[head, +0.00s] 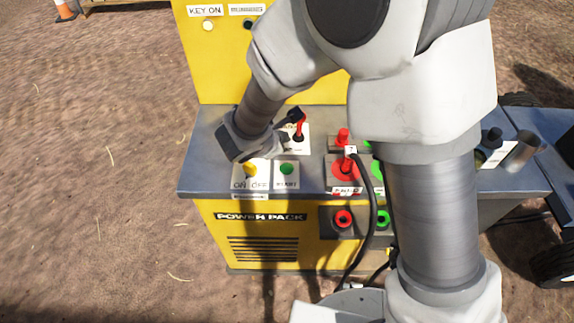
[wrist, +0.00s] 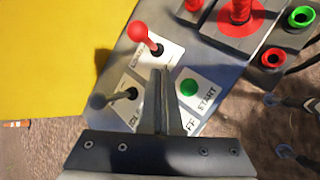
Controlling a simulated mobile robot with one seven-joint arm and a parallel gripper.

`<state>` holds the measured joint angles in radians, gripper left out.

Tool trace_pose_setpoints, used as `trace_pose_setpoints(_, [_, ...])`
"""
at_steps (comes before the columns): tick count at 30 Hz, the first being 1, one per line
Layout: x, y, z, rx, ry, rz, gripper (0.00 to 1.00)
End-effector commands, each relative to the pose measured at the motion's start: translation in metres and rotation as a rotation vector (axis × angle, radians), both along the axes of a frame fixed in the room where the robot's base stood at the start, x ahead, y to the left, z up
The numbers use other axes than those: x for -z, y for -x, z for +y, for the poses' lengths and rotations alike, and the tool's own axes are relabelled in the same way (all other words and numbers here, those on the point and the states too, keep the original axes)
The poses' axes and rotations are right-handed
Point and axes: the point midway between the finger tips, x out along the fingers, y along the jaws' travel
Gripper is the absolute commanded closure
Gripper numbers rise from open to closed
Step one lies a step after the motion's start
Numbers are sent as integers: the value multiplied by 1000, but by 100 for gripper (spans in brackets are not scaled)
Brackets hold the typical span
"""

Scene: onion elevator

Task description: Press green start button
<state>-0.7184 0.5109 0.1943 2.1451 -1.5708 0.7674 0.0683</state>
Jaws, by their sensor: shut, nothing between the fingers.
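The green start button (head: 287,169) sits on a white START plate on the grey top of the yellow power pack. It also shows in the wrist view (wrist: 189,88), just right of the fingers. My gripper (wrist: 162,74) is shut and empty, its fingertips pointing at the panel between the start button and the levers. The fingers look apart from the button; their height above the panel is hard to judge.
A red-knobbed lever (wrist: 142,32) and a black-knobbed lever (wrist: 97,101) stand close to the fingers. A yellow knob (head: 250,169) sits left of the start button. A red emergency button (head: 345,168) and black cable (head: 371,210) are on the right. A yellow panel (head: 215,60) rises behind.

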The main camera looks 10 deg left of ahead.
Motion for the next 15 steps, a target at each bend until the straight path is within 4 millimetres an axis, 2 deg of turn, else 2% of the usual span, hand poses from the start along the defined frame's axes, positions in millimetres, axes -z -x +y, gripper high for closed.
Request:
trace_pose_setpoints(8, [19,0,-1,0,1,2,100])
trace_pose_setpoints(15, [53,0,0,0,1,2,100])
